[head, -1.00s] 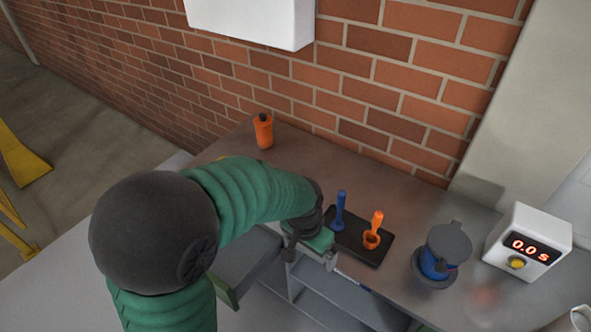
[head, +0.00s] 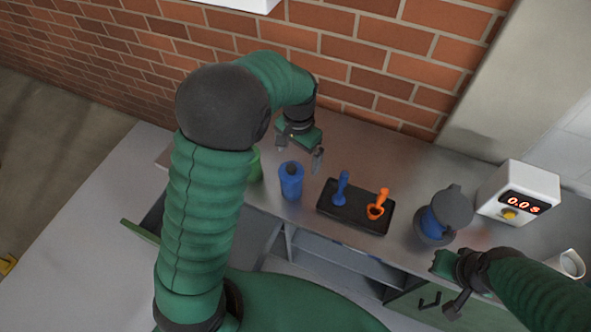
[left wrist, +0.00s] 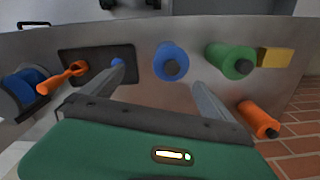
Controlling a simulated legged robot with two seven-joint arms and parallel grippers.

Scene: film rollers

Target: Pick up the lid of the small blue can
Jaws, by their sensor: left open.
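The small blue can (head: 291,185) stands upright near the front edge of the counter, with a dark knob on its lid (head: 291,168). In the left wrist view the blue can (left wrist: 168,55) appears between my two fingers, its dark knob toward the camera. My left gripper (head: 300,153) is open and empty, above the counter just behind the can and apart from it. My right gripper (head: 450,282) is at the lower right, near the counter's front edge; its finger opening is unclear.
A green can (head: 255,165) is partly behind my left arm. An orange bottle (left wrist: 258,119) and yellow box (left wrist: 276,57) show in the wrist view. A black tray (head: 345,215) with blue and orange tools, a blue-grey device (head: 436,222) and a timer (head: 519,195) stand to the right.

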